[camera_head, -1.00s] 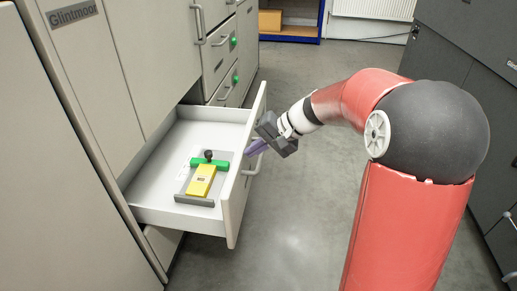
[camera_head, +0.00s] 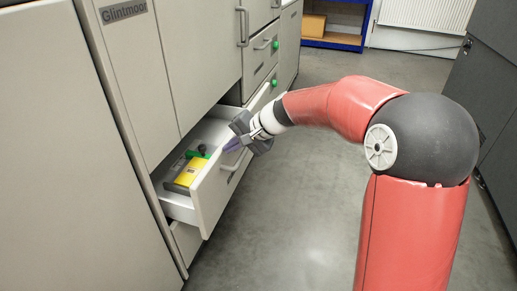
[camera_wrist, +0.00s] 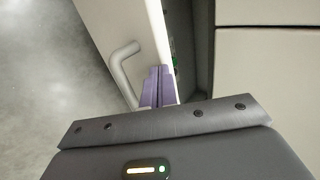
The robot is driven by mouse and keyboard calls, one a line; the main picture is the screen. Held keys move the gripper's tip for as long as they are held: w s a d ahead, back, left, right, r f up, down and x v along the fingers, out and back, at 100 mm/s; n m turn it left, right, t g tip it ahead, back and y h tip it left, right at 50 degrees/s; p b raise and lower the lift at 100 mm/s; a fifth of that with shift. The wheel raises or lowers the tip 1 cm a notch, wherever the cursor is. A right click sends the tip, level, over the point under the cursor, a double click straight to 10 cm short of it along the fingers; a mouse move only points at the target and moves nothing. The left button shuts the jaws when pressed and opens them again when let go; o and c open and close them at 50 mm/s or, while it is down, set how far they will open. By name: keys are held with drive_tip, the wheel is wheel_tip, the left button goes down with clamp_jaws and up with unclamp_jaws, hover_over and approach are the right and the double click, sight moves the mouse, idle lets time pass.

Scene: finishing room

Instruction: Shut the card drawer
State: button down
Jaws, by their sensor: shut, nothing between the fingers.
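The card drawer (camera_head: 206,199) is partly open in the left cabinet, with its pale front facing the aisle. A yellow and green item (camera_head: 187,172) on a grey tray lies inside it. My gripper (camera_head: 234,144) is at the drawer front near its upper edge, by the handle. In the wrist view its purple fingers (camera_wrist: 158,88) are together with nothing between them, next to the grey bar handle (camera_wrist: 124,68) and the drawer front (camera_wrist: 125,25). I cannot tell whether the fingertips touch the front.
Dark cabinets (camera_head: 499,130) stand at the right. The floor (camera_head: 290,215) between is clear. A blue shelf (camera_head: 335,42) is at the back.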

drive_tip(key=w+a+p, duration=0.1)
drive_tip(key=w+a, duration=0.1)
drive_tip(key=a, duration=0.5)
drive_tip(key=shift+w+a, duration=0.25)
drive_tip(key=shift+a, duration=0.05)
drive_tip(key=shift+d, duration=0.1)
